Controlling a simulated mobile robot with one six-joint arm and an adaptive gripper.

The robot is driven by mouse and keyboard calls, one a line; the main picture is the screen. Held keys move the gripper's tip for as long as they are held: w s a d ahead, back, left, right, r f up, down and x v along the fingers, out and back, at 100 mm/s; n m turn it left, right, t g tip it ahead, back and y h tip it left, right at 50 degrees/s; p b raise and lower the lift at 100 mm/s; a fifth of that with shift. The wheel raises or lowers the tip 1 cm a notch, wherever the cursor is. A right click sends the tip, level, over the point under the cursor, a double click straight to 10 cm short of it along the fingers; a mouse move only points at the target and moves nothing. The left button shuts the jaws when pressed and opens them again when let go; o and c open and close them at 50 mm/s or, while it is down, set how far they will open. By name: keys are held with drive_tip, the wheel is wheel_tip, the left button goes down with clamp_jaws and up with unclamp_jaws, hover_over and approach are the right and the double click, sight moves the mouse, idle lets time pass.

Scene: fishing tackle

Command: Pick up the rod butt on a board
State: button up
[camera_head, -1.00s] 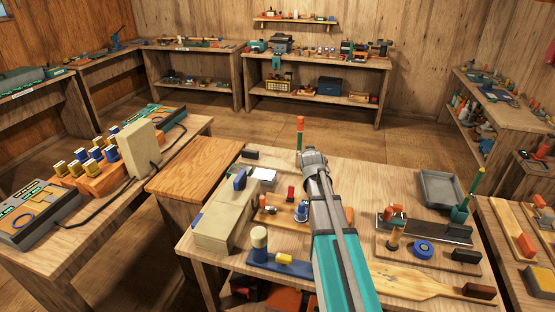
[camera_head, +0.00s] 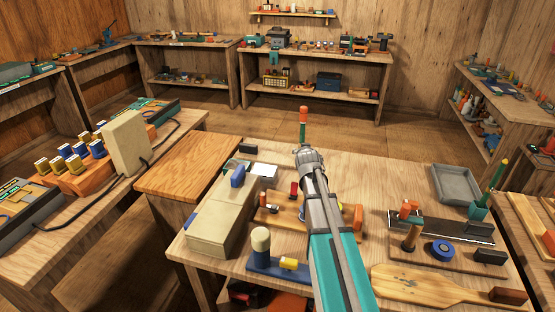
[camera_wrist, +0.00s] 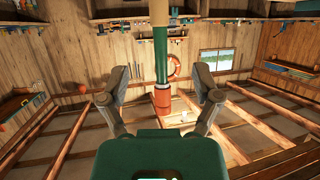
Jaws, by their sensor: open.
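An upright rod, apparently the rod butt (camera_head: 303,113), shows its orange top and green part just beyond my gripper (camera_head: 306,152) in the head view. In the upside-down wrist view, the rod butt (camera_wrist: 160,55) has a cream part, a green part and an orange end. It stands in line with the gap between the two spread fingers of my gripper (camera_wrist: 160,96). I see clear space on both sides of it, so the fingers are open and not touching it. Its foot and any board under it are hidden by my arm in the head view.
A beige box (camera_head: 213,222) and a blue base with a post (camera_head: 277,266) lie left of my arm. Right are a board with a blue reel (camera_head: 441,250), a paddle (camera_head: 420,288), a grey tray (camera_head: 455,185) and another green stick (camera_head: 492,184).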

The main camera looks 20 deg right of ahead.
drive_tip(key=shift+w+f+b, duration=0.25)
drive_tip(key=shift+f+b, duration=0.1)
drive_tip(key=shift+f, duration=0.35)
drive_tip(key=shift+d, duration=0.15)
drive_tip(key=b+x, duration=0.3)
drive_tip(key=x, duration=0.5)
drive_tip(key=shift+w, duration=0.15)
drive_tip(key=shift+b+x, duration=1.15)
drive_tip(key=shift+x, duration=1.55)
drive_tip(key=shift+c, duration=0.2)
clamp_jaws()
